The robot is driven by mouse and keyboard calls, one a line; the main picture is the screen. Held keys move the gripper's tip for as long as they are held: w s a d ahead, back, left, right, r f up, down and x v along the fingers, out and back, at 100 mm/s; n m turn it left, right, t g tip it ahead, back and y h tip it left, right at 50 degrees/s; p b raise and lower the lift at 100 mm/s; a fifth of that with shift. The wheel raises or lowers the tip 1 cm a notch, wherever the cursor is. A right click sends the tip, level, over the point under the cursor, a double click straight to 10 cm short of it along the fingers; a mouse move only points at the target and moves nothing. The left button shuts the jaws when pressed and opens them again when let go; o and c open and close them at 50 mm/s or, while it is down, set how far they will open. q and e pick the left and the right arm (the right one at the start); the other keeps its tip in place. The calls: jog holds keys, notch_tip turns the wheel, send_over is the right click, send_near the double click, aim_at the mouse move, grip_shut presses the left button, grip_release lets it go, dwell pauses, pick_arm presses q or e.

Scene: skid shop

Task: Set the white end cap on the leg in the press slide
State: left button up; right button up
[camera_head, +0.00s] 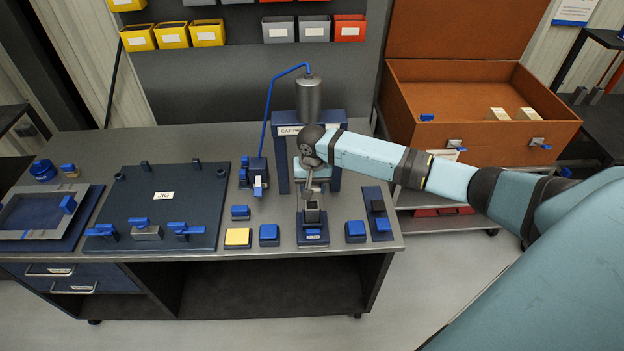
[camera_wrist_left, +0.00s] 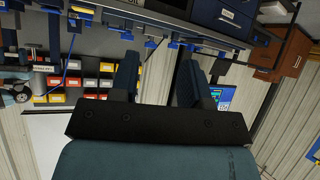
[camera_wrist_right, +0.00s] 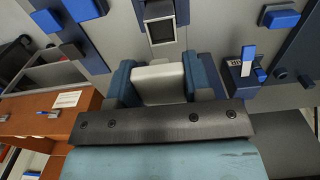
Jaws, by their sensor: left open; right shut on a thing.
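My right gripper (camera_head: 312,182) is shut on the white end cap (camera_wrist_right: 158,84). In the right wrist view its two blue fingers (camera_wrist_right: 160,85) press on both sides of the cap. The leg (camera_wrist_right: 160,29), a square hollow tube, shows just beyond the fingertips, apart from the cap. In the head view the leg (camera_head: 312,216) stands in the press slide (camera_head: 312,240), at the front of the press (camera_head: 309,100), and my right gripper is just behind and above it. My left gripper (camera_wrist_left: 158,80) is open and empty in the left wrist view, away from the bench.
Blue blocks (camera_head: 269,234) flank the slide, with a yellow-topped one (camera_head: 238,238) further left. A blue fixture (camera_head: 259,178) stands left of the press. The jig plate (camera_head: 160,235) covers the bench's left part. An open orange case (camera_head: 480,70) stands at right.

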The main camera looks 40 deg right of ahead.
aim_at(312, 208)
jog(key=shift+f, duration=0.35)
jog(key=shift+f+b, duration=0.6)
jog(key=shift+f, duration=0.15)
notch_tip(312, 208, down, 2)
jog(key=shift+f+b, duration=0.2)
jog(key=shift+b, duration=1.05)
jog(key=shift+f, duration=0.15)
pick_arm(q)
jog(key=f, duration=0.2)
jog(key=shift+w+d+f+m, duration=0.1)
jog(key=shift+w+f+m, duration=0.1)
jog(key=shift+f+m, duration=0.15)
jog(key=shift+s+r, duration=0.2)
jog(key=shift+r, duration=0.1)
jog(key=shift+r+p, duration=0.55)
jog(key=shift+p, duration=0.25)
pick_arm(e)
jog(key=shift+f, duration=0.15)
pick_arm(q)
jog(key=shift+r, duration=0.2)
pick_arm(e)
jog(key=shift+a+f, duration=0.1)
jog(key=shift+f, duration=0.6)
